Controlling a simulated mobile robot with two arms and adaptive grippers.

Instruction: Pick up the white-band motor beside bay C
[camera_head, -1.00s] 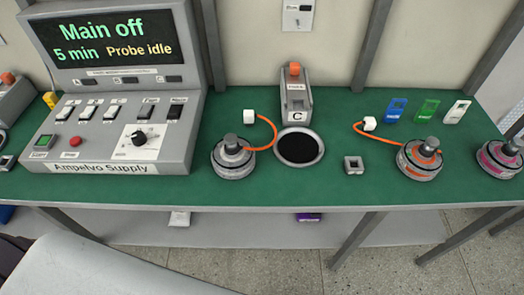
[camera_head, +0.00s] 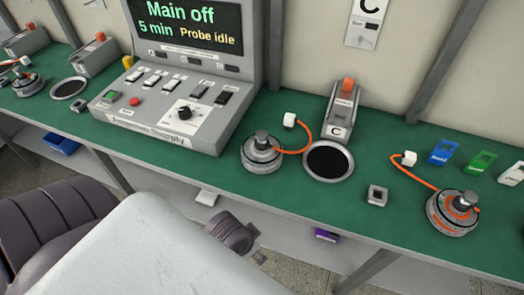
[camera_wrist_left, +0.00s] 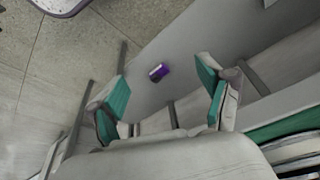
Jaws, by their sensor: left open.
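My right gripper is not in view.
The supply console (camera_head: 170,110) stands left of the motor. An orange-band motor (camera_head: 453,212) and a small grey square block (camera_head: 376,195) stand to the right. Blue (camera_head: 443,152) and green (camera_head: 478,162) tags lie behind. A purple item (camera_head: 326,236) lies on the lower shelf.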

